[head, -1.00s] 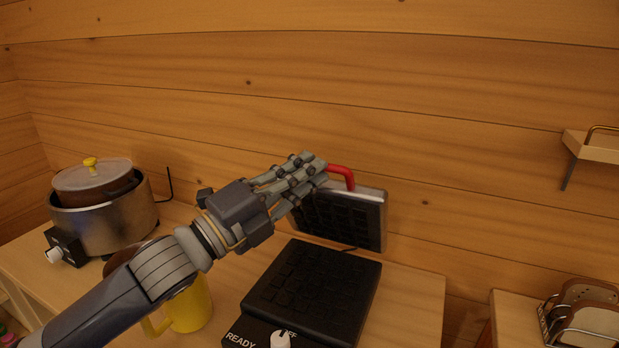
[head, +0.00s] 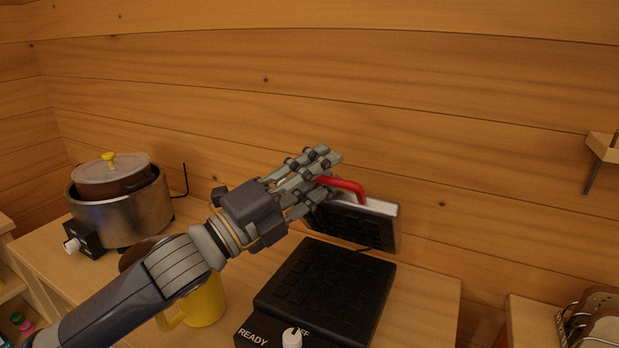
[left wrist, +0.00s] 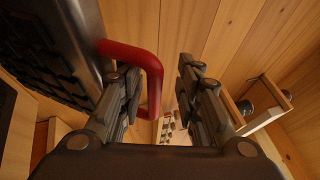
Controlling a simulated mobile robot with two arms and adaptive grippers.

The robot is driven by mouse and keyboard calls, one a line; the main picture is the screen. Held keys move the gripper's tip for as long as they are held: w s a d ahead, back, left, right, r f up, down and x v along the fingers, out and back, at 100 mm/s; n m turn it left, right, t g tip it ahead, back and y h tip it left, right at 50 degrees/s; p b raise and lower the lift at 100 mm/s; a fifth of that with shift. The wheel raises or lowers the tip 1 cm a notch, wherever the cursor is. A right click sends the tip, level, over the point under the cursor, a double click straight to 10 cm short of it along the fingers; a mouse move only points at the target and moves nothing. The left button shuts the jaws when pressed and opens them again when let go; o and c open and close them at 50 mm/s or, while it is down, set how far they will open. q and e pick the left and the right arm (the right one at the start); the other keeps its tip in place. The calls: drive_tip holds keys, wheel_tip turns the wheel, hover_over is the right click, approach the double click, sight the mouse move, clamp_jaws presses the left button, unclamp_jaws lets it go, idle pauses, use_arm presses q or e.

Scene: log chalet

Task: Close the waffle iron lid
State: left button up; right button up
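The waffle iron stands on the counter, with its black lower plate (head: 325,290) facing up. Its lid (head: 378,232) is open, raised at the back and tilted forward, with the grid side facing the lower plate. A red handle (head: 345,184) sticks out from the lid's top edge. My left gripper (head: 322,172) is at the handle, its fingers covering the lid's left part. In the left wrist view the fingers (left wrist: 158,72) are spread apart, with the red handle (left wrist: 152,80) beside the left finger and partly hidden by it. My right gripper is not in view.
A yellow mug (head: 205,303) stands under my left forearm. A metal pot cooker (head: 122,212) is at the left. A toast rack (head: 590,325) is at the lower right on another surface. The wooden wall is close behind the lid.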

use_arm(q)
drive_tip(key=v, duration=1.2)
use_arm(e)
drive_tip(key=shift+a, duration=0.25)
use_arm(q)
drive_tip(key=shift+a+r, duration=0.15)
drive_tip(key=shift+r, duration=0.05)
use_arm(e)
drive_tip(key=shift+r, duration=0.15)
